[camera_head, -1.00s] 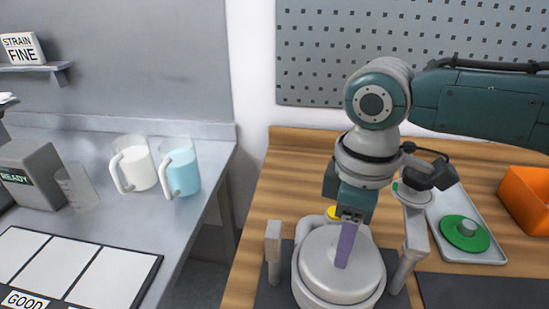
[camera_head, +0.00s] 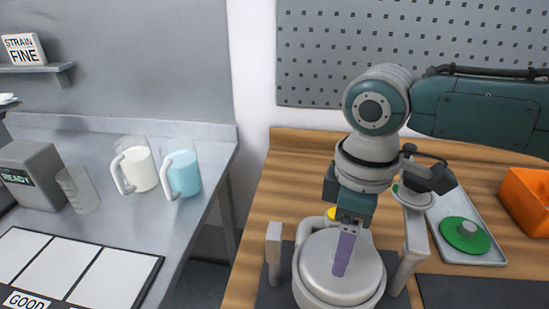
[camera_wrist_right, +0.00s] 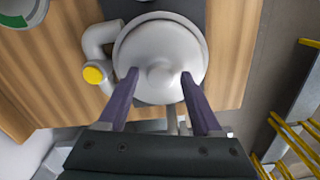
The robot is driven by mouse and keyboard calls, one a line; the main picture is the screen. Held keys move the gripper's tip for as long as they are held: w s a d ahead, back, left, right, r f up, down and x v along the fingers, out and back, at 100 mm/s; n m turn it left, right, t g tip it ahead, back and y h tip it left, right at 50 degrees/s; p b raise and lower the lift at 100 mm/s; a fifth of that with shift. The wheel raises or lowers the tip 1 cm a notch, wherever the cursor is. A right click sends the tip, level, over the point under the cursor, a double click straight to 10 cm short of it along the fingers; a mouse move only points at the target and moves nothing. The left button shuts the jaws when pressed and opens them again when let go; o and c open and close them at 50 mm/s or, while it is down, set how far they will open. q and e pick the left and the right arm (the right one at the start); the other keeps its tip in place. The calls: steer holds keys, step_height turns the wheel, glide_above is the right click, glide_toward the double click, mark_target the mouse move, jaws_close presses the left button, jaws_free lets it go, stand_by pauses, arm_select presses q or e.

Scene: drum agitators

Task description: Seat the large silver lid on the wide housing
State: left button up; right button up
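The large silver lid (camera_head: 318,272) is a round grey disc that lies level on top of the wide housing (camera_head: 318,298), with no gap showing between them. In the right wrist view the lid (camera_wrist_right: 160,45) is seen from above, with a raised knob at its middle. My right gripper (camera_head: 343,268) points down over the lid. In the right wrist view my right gripper (camera_wrist_right: 159,75) has its two purple fingers apart, one on each side of the knob, with a gap showing to each. The housing is mostly hidden under the lid. My left gripper is not in view.
A grey pipe with a yellow end (camera_wrist_right: 94,74) sits beside the housing. Grey posts (camera_head: 273,252) stand on both sides of it. A tray (camera_head: 489,258) with a green disc (camera_head: 478,244) and an orange bin (camera_head: 527,203) are at the right. Two jugs stand on the left bench.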

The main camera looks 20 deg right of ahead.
steer(key=shift+o, duration=0.6)
steer(key=shift+f, duration=0.1)
step_height(320, 180, up, 10)
stand_by(0.4)
